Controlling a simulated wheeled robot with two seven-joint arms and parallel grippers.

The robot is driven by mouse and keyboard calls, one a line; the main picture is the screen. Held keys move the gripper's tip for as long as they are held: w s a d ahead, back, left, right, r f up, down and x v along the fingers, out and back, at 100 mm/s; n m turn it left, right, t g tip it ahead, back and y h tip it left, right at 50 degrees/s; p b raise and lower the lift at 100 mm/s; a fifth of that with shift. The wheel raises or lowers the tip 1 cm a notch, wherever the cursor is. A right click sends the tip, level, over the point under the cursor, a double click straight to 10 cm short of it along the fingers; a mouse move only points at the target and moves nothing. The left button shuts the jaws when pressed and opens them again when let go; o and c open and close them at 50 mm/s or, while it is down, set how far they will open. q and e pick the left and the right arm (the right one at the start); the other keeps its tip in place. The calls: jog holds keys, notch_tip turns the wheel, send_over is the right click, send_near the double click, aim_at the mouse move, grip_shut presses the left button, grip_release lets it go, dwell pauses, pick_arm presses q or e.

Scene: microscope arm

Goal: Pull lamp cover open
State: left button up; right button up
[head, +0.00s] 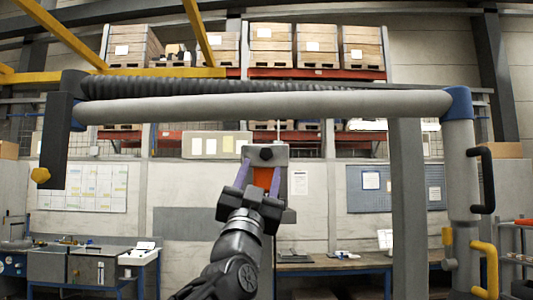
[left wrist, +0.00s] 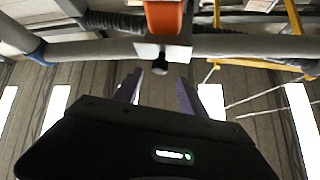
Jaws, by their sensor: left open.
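What looks like the lamp cover (head: 278,151) is a grey block with a dark round knob (head: 266,154) facing me, in the middle of the head view. Orange shows below it. In the left wrist view the orange part (left wrist: 163,17) is at the top, with the black knob (left wrist: 160,66) under its grey plate. My left gripper (head: 260,168) is open and empty, its purple fingers pointing up toward the block. In the left wrist view the knob appears between the fingertips (left wrist: 160,77); whether they touch it I cannot tell. My right gripper is not in view.
A horizontal grey tube (head: 270,108) with a ribbed black hose (head: 250,88) crosses above the block. It joins a blue elbow (head: 457,103) and an upright post with a black handle (head: 487,180) at right. Benches and shelves stand behind.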

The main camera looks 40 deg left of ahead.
aim_at(265, 155)
pick_arm(q)
jog(key=p+x, duration=0.4)
jog(key=x, duration=0.2)
jog(key=shift+w+r, duration=0.1)
jog(key=shift+r, duration=0.1)
jog(key=shift+w+a+r, duration=0.2)
jog(key=shift+w+a, duration=0.05)
jog(key=shift+w, duration=0.1)
grip_shut()
dwell(0.9)
